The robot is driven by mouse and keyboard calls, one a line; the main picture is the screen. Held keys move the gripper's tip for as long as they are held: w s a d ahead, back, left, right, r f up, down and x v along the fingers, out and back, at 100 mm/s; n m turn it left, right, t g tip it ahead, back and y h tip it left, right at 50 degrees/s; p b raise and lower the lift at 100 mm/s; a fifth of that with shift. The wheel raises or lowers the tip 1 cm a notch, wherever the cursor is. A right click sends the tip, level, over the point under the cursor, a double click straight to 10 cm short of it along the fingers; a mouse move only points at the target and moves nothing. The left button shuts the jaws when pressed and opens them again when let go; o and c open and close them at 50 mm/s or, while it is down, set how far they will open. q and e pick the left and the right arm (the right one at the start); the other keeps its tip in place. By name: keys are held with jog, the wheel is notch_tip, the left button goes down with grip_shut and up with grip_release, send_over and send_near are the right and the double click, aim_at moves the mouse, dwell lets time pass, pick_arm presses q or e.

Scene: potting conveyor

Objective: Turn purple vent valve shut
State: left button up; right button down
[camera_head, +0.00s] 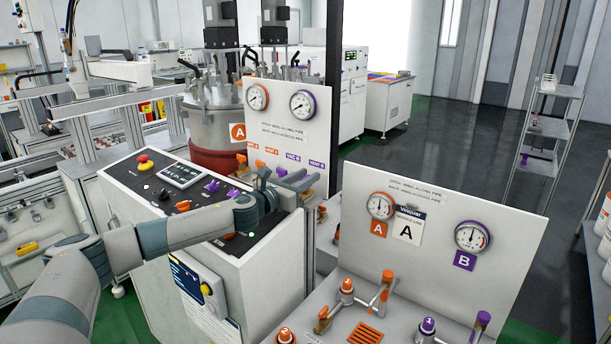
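The back white panel carries purple labels at its right end, the last one reading like VENT B (316,162). The vent valve below this label is mostly hidden behind my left gripper (304,188), so its handle position cannot be told. My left arm reaches in from the left across the control box, with the gripper in front of the panel's lower right. Its fingers point right, and their gap is too small and covered to judge. A purple handle (281,172) shows just left of it, under the other purple label. My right gripper is not in view.
The control box (122,178) with a red button (144,162) and knobs lies under my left forearm. A second white panel (520,235) with gauges A and B, plus orange and purple fittings, stands front right. A metal rack (549,130) stands far right, beyond open dark floor.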

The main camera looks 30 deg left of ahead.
pick_arm(q)
grip_shut()
dwell(0.3)
